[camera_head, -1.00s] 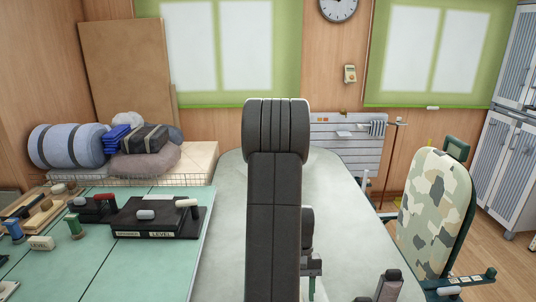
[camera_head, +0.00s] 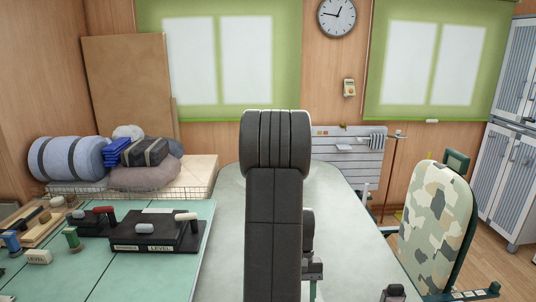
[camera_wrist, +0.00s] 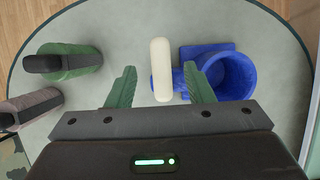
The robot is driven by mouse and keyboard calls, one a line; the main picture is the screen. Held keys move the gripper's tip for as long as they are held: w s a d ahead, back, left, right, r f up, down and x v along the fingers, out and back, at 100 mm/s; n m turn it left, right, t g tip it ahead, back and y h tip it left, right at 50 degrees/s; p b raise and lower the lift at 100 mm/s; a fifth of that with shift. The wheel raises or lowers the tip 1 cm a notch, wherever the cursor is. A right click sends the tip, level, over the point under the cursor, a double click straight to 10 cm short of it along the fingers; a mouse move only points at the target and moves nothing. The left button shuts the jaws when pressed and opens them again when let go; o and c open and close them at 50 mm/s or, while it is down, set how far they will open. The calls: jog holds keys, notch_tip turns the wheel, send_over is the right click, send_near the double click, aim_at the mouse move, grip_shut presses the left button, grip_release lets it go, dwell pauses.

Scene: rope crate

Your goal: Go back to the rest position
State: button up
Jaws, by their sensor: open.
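My gripper (camera_wrist: 163,90) shows in the wrist view. Its two green fingers are spread apart above the pale table (camera_wrist: 120,30). A cream rounded bar (camera_wrist: 160,70) shows between and beyond the fingertips; I cannot tell how far below them it is. Nothing is visibly clamped. In the head view my dark arm hides the middle of the scene, and the gripper does not show there.
A blue ring-shaped holder (camera_wrist: 234,75) is right of the fingers. A green cylinder (camera_wrist: 68,62) and a greyish one (camera_wrist: 30,108) lie left. A green-topped bench (camera_head: 105,262) with tools stands left, a camouflage chair (camera_head: 433,225) right.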

jog(key=x, duration=0.5)
jog(key=shift+s+f, duration=0.1)
jog(key=shift+d+f+n+h+p, duration=0.1)
jog(key=shift+d+n+h+p, duration=0.15)
jog(key=shift+n, duration=0.35)
jog(key=shift+d+n+h+p, duration=0.2)
jog(key=shift+n+h, duration=0.05)
jog(key=shift+n, duration=0.35)
